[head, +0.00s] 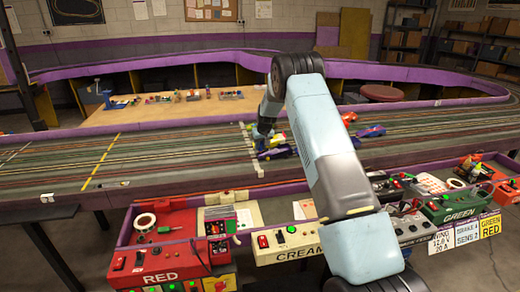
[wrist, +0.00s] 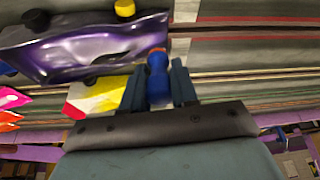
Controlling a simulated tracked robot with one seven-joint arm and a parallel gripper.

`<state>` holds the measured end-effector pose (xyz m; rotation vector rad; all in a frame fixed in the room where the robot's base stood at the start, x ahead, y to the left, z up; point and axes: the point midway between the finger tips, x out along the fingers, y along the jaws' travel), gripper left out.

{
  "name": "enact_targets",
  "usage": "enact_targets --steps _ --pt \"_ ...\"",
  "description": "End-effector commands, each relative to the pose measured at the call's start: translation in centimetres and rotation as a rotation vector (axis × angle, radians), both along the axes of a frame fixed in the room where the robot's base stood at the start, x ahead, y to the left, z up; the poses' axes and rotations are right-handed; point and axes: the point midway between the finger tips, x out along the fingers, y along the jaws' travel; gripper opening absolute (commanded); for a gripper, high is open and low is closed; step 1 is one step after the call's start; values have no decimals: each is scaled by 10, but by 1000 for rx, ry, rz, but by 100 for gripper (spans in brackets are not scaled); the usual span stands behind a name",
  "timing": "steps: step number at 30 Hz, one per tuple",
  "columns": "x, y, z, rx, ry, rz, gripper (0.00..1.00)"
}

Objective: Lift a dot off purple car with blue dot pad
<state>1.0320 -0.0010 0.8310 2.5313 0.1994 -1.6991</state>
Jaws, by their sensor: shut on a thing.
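My gripper (wrist: 157,88) is shut on a blue handle-like thing, likely the blue dot pad (wrist: 158,80), which stands between the fingers. Its far end has a red-orange band beside the right end of the purple car (wrist: 85,45). I cannot tell whether the pad touches the car. The purple car is glossy, with yellow and dark wheels, and lies across the upper left of the wrist view. In the head view the car (head: 275,153) sits low on the track by my gripper (head: 263,136). No separate dot can be made out on it.
A yellow, white and red car (wrist: 97,97) lies close beside the purple car, with pink and orange pieces (wrist: 10,108) to the left. Another blue-purple car (head: 370,131) stands further right. The red control box (head: 160,262) and cream box (head: 290,245) line the front edge. The left track is largely clear.

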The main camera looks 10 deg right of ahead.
Motion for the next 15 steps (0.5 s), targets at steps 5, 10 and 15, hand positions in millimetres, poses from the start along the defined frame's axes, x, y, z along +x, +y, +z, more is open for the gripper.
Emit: enact_targets --steps 5,10,15 --pt "1 0 12 0 -2 1 0" --pt "0 1 24 0 -2 2 0" --pt "1 1 34 0 -3 1 0"
